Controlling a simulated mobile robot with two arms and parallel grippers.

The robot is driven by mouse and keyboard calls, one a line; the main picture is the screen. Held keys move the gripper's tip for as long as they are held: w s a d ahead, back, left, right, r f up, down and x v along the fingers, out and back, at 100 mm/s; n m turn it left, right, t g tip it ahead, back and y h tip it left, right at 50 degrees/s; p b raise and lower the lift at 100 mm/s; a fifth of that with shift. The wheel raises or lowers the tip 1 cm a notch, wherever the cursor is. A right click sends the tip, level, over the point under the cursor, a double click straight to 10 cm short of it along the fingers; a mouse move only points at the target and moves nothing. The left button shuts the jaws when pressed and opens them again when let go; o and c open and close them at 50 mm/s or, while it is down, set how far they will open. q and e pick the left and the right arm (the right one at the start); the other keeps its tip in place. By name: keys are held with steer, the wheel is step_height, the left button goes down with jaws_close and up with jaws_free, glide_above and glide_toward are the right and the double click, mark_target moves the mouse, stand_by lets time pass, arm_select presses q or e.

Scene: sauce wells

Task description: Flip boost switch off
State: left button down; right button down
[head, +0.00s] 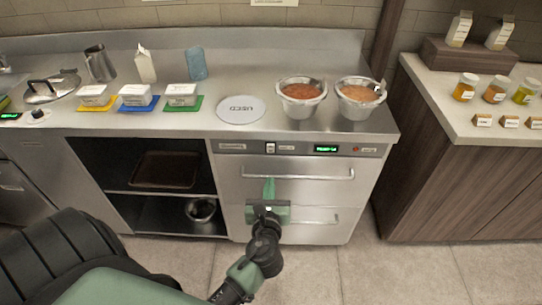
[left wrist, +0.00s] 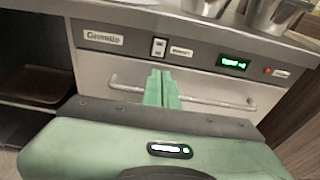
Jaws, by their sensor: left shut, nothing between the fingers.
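The boost switch (head: 270,147) is a small white rocker on the dark control strip of the steel drawer unit, left of a green-lit display (head: 326,149). In the left wrist view the switch (left wrist: 158,47) sits just beyond my fingertips, with a small label to its right. My left gripper (head: 268,184) is shut and empty in front of the upper drawer, below the switch and apart from it. Its green fingers (left wrist: 161,84) point up toward the strip in the left wrist view. My right gripper is not in view.
The upper drawer's bar handle (head: 315,177) runs close to my left fingers. An open shelf with a tray (head: 165,170) is at left. A red light (head: 356,150) is right of the display.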

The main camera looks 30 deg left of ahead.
arm_select(q)
steer(key=p, duration=0.1)
glide_toward(271, 146)
steer(key=x, duration=0.5)
steer(key=shift+w+f, duration=0.25)
steer(key=shift+f, duration=0.1)
steer(key=shift+w+a, duration=0.35)
steer(key=shift+w, duration=0.2)
steer(key=shift+w+a+r+p, duration=0.2)
steer(key=shift+w+r+p, duration=0.1)
steer(key=shift+p, duration=0.15)
steer(key=shift+f, duration=0.15)
steer(key=shift+s, duration=0.1)
